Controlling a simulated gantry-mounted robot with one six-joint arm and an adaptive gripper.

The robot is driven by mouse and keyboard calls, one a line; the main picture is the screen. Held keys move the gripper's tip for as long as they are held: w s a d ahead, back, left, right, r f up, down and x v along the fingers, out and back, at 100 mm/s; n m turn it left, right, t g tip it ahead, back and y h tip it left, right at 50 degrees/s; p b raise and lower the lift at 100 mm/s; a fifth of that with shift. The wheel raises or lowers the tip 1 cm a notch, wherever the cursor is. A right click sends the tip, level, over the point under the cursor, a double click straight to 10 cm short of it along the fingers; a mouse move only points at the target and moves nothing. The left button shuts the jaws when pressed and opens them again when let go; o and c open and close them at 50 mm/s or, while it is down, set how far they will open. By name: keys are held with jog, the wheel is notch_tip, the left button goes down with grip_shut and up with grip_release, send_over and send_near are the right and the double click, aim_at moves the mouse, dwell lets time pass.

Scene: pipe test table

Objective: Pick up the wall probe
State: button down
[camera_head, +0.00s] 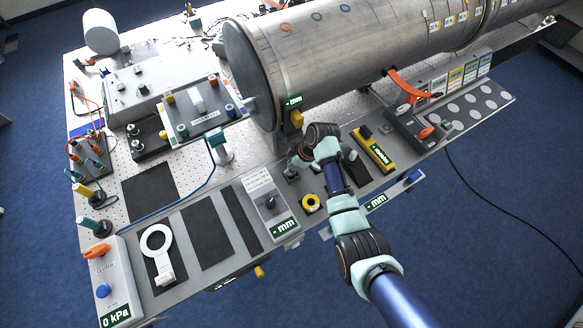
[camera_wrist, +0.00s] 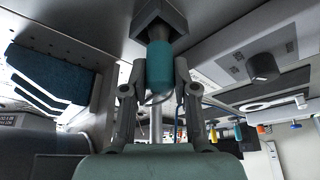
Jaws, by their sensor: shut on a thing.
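In the wrist view, the wall probe (camera_wrist: 160,64) shows as a teal cylindrical handle under a dark grey block-shaped head. My gripper (camera_wrist: 160,72) has one finger on each side of the teal handle and is shut on it. In the head view, my gripper (camera_head: 296,163) is over the table's front strip, just below the near end of the large metal pipe (camera_head: 320,70). There the probe is mostly hidden by my wrist and fingers, and I cannot tell whether it touches anything below.
The pipe is close above my gripper. A yellow ring (camera_head: 311,203), a grey knob box (camera_head: 270,203) and a yellow-black gauge (camera_head: 374,151) are nearby. An orange-handled tool (camera_head: 410,90) rests to the right. Dark flat pads (camera_head: 207,235) lie to the left.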

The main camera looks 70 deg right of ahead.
notch_tip(320, 180, up, 27)
jog(key=p, duration=0.7)
jog(key=shift+r+p, duration=0.2)
jog(key=shift+p, duration=0.2)
jog(key=c, duration=1.5)
grip_release()
grip_shut()
